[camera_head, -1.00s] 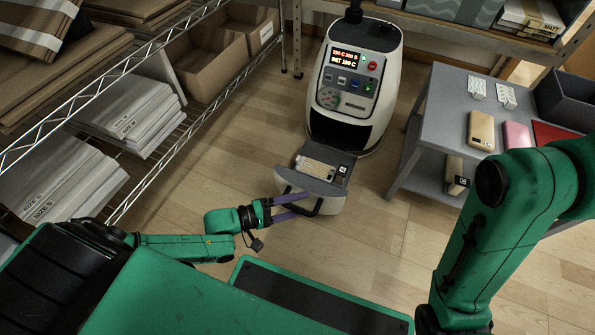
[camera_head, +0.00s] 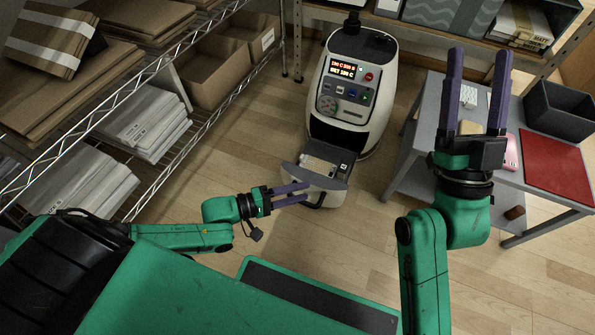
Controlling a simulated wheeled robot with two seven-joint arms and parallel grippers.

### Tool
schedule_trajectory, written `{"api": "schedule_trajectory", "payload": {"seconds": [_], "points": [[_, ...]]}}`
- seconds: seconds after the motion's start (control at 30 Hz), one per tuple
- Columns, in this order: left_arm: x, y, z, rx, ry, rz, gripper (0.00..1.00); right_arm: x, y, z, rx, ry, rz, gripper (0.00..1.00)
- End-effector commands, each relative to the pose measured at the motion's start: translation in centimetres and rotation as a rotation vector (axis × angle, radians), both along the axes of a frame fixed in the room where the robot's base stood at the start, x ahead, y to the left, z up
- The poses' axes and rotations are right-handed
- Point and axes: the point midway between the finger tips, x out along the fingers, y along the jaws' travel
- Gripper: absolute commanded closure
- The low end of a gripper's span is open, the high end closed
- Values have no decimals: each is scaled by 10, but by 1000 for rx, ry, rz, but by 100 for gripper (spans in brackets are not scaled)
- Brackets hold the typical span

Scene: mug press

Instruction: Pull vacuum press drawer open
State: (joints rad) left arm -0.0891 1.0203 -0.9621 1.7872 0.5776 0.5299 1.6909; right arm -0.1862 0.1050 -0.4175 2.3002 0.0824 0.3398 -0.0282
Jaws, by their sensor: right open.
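The vacuum press (camera_head: 350,85) is a white and black machine with a lit red display, standing on the floor at the top middle. Its drawer (camera_head: 335,184) sticks out at the front, with a light, patterned item (camera_head: 322,166) lying in its tray. A dark handle (camera_head: 319,203) is on the drawer's front. My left gripper (camera_head: 307,193) points right at the handle, with a gap between its purple fingers. Its tips are close to the handle; contact is hard to tell. My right gripper (camera_head: 478,92) is open and empty, raised with its fingers upward in front of the grey table.
The grey table (camera_head: 550,187) at the right carries a dark bin (camera_head: 560,110), a red mat (camera_head: 560,165) and a pink case (camera_head: 511,153). A wire shelf (camera_head: 150,170) with boxes and packets stands on the left. Wooden floor is clear between them.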

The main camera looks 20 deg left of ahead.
Motion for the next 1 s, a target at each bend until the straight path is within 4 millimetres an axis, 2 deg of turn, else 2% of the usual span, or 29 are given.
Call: {"api": "schedule_trajectory", "payload": {"seconds": [0.2, 0.47, 0.77, 1.0], "points": [[-1, 1, 10, 1, 5, 1, 50, 18, 10, -65, -40, 211, 22, 26], [-1, 1, 21, 2, 7, 1, 50, 20, 20, -146, -82, 453, 52, 26], [-1, 1, 34, 1, 8, 1, 50, 0, 29, -236, -127, 718, 90, 26], [-1, 1, 44, 2, 8, 2, 50, -32, 34, -303, -159, 923, 123, 26]]}}
